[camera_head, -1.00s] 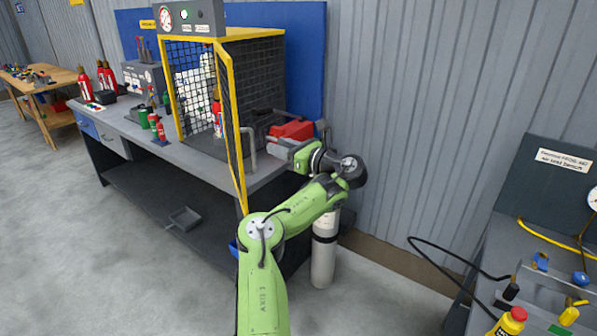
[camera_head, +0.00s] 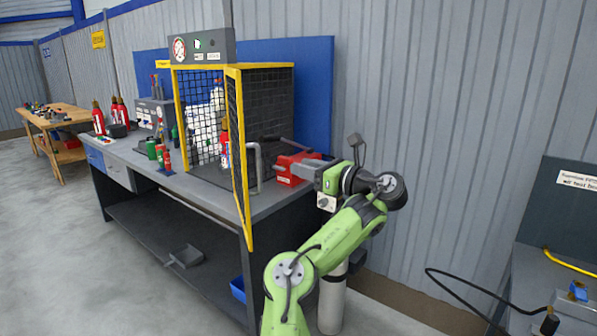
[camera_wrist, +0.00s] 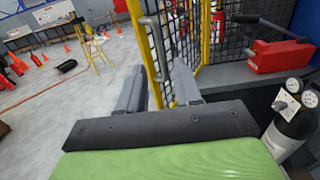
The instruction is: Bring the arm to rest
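My gripper (camera_wrist: 158,72) shows in the wrist view with its two grey fingers apart and nothing held between them. Beyond the fingers are the grey handle (camera_wrist: 154,50) and the yellow-framed mesh door of the cage. In the head view my green arm is bent, and its wrist end is at the right end of the workbench (camera_head: 205,193), in front of the red vise (camera_head: 284,178). The fingertips are hard to make out there. The mesh cage door (camera_head: 238,150) stands open, with its grey handle to the left of my gripper. A red extinguisher (camera_head: 224,150) stands inside the cage.
A grey gas cylinder (camera_head: 331,308) stands on the floor close by my arm. Several red and green extinguishers or canisters stand along the bench. A second bench (camera_head: 535,270) with a black hose is at the right. Open floor lies at the left.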

